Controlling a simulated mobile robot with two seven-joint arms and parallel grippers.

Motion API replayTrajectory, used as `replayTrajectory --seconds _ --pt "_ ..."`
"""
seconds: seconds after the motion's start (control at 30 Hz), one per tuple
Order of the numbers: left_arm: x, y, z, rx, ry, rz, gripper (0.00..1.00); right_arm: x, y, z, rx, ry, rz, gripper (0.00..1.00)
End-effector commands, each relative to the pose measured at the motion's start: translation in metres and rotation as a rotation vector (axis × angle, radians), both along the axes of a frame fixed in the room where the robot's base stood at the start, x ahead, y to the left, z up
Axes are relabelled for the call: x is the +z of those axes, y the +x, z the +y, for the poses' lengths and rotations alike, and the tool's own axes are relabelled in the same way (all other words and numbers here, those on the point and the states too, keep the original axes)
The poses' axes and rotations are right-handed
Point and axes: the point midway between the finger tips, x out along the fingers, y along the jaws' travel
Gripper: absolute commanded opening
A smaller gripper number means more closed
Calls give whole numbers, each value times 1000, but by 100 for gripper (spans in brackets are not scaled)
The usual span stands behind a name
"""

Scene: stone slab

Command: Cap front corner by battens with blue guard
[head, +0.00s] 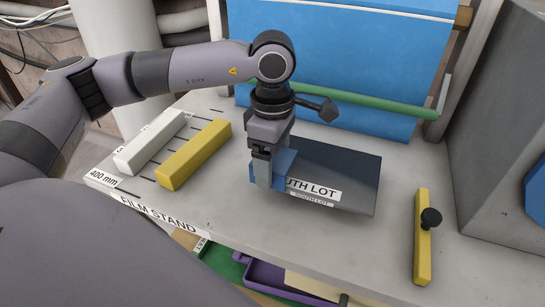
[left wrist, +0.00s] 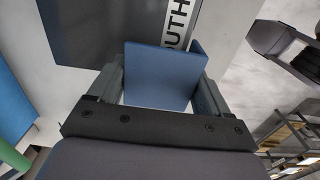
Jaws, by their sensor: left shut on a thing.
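The dark stone slab (head: 345,170) lies on the grey stand top, with a white label ending in "UTH LOT" at its front edge; it also shows in the left wrist view (left wrist: 95,30). The blue guard (head: 284,161) is at the slab's front left corner, on the side towards the battens. My left gripper (head: 264,178) points down and is shut on this guard, which sits between the fingers in the left wrist view (left wrist: 158,75). I cannot tell whether the guard is fully seated. A white batten (head: 150,142) and a yellow batten (head: 194,153) lie to the left.
A yellow bar (head: 422,245) with a black knob lies at the right. A green rod (head: 365,104) and blue sheet (head: 330,60) stand behind the slab. A large grey block (head: 500,120) bounds the right. A purple tray (head: 270,280) is below the front edge.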

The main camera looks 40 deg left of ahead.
Motion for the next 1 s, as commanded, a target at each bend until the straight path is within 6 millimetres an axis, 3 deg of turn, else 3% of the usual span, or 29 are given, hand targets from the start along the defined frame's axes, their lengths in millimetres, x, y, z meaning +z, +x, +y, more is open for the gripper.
replayTrajectory --seconds 0.33,0.37,0.4,0.67,0.8,1.0 --pt "-10 0 0 0 0 0 49 -9 0 0 0 0 0 0" --pt "-8 0 0 0 0 -1 88 -8 0 0 0 0 0 0" --pt "-8 0 0 0 0 -1 100 -8 0 0 0 0 0 0" --pt "-8 0 0 0 0 0 100 -7 1 1 0 2 -1 0" --pt "-8 0 0 0 1 0 100 4 5 5 4 17 1 0" --pt "31 1 0 0 0 -4 100 1 3 4 4 14 5 0"
